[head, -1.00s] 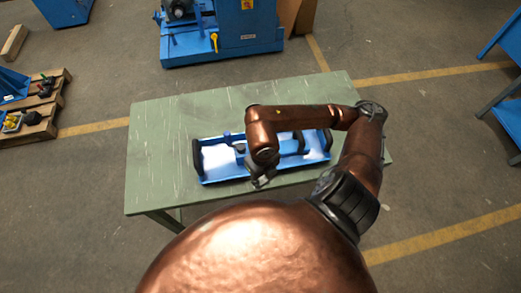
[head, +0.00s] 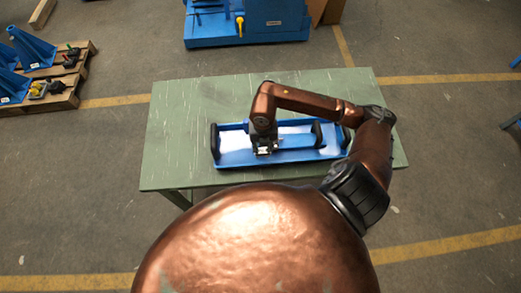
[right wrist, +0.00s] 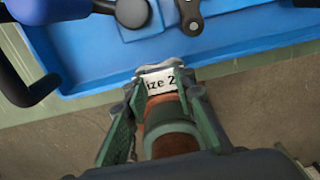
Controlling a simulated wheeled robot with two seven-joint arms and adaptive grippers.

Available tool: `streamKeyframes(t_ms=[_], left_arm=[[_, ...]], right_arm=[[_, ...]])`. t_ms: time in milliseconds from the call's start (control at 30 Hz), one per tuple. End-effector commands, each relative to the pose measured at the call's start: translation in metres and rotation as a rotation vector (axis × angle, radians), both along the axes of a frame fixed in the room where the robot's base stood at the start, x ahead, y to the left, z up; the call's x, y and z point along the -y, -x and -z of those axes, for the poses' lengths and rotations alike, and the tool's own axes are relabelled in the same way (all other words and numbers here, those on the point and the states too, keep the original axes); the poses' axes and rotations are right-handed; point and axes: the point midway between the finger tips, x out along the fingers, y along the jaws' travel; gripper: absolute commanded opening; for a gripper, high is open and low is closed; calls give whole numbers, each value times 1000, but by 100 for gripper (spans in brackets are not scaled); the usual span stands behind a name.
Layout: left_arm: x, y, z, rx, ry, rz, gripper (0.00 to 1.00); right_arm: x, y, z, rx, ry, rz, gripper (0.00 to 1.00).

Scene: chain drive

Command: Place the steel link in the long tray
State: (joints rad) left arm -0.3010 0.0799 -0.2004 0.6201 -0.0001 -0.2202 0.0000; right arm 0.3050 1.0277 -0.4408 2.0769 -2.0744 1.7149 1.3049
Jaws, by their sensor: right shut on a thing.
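The long blue tray (head: 290,156) with black end handles lies on the green table. It fills the top of the right wrist view (right wrist: 90,75). In the head view my right gripper (head: 265,146) is over the near side of the tray, left of its middle. In the right wrist view my right gripper (right wrist: 158,90) is shut on a small grey piece with a white label reading "ize 2", seemingly the steel link (right wrist: 160,79). It shows in front of the tray's near rim. Its height above the tray cannot be told. My left gripper is not in view.
A black disc (right wrist: 132,12) and a small dark lever (right wrist: 190,17) are in the tray. The green table (head: 180,110) is bare to the left of and behind the tray. A pallet (head: 60,97) with blue parts and a blue machine (head: 215,28) stand beyond.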

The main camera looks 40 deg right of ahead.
Motion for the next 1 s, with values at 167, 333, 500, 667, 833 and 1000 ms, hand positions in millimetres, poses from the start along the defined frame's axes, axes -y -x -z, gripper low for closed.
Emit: streamKeyframes(t_ms=[167,333,500,667,833,1000], left_arm=[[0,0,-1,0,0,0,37],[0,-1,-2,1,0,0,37],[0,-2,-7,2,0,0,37],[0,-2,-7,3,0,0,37],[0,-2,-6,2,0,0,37],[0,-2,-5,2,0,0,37]], right_arm=[[1,-15,16,1,0,-1,0],[2,-21,24,0,-1,-3,0],[2,-20,47,-2,-1,-2,0],[2,-21,54,2,0,-3,0],[2,-21,55,1,1,-3,0],[2,-21,58,1,1,-3,29]])
